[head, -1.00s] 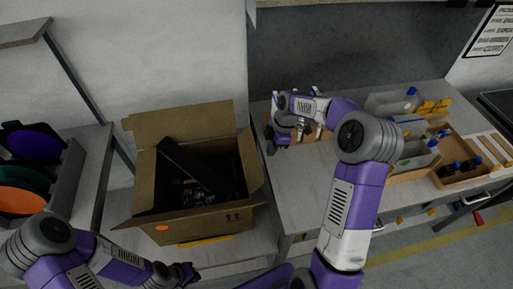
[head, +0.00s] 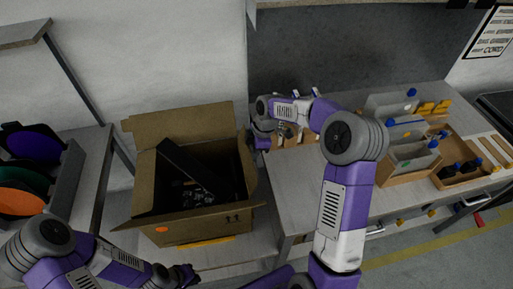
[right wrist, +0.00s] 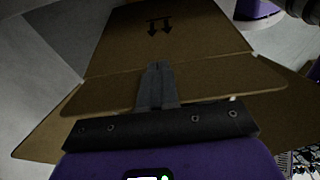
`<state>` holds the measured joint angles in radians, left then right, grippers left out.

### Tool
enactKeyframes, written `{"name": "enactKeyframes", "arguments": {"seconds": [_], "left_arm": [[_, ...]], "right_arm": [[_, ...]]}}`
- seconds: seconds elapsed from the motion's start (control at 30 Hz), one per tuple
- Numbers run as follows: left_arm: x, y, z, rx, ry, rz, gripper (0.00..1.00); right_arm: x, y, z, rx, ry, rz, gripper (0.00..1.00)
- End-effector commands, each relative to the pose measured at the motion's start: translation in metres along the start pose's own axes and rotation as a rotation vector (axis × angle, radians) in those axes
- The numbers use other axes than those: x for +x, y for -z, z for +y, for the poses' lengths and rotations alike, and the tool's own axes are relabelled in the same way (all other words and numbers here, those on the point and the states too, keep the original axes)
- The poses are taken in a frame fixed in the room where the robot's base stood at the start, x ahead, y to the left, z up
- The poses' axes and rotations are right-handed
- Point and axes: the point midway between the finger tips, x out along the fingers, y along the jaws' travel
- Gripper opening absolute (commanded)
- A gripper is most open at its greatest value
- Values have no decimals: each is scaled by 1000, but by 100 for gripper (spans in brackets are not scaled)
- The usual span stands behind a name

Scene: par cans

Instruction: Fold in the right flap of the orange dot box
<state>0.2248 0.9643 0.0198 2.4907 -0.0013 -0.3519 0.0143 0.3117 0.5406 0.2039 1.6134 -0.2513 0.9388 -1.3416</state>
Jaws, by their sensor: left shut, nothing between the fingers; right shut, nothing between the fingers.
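The orange dot box (head: 200,226) is an open brown carton with an orange dot (head: 162,229) on its front. Its right flap (head: 249,165) stands outward along the right side. Its back flap (head: 180,121) stands up. My right gripper (head: 262,143) is at the far end of the right flap, on its outer side. In the right wrist view, the shut fingers (right wrist: 157,72) overlap a cardboard flap (right wrist: 215,85); I cannot tell whether they touch. My left gripper (head: 190,273) is shut and empty, low in front of the box.
A black panel (head: 188,168) leans inside the box among dark items. The right-hand table (head: 300,195) holds wooden trays (head: 458,176) and blue-capped items. A rack with coloured discs (head: 25,178) stands at left. Bare tabletop lies right of the box.

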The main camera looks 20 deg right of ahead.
Motion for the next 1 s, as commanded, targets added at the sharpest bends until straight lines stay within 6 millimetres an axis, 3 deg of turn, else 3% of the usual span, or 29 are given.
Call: {"name": "enactKeyframes", "arguments": {"seconds": [0.33,1.0], "left_arm": [[0,0,0,0,0,0,0],[-24,-1,9,0,0,0,0]], "right_arm": [[7,26,0,-1,1,0,0],[-30,5,0,1,0,0,0]]}}
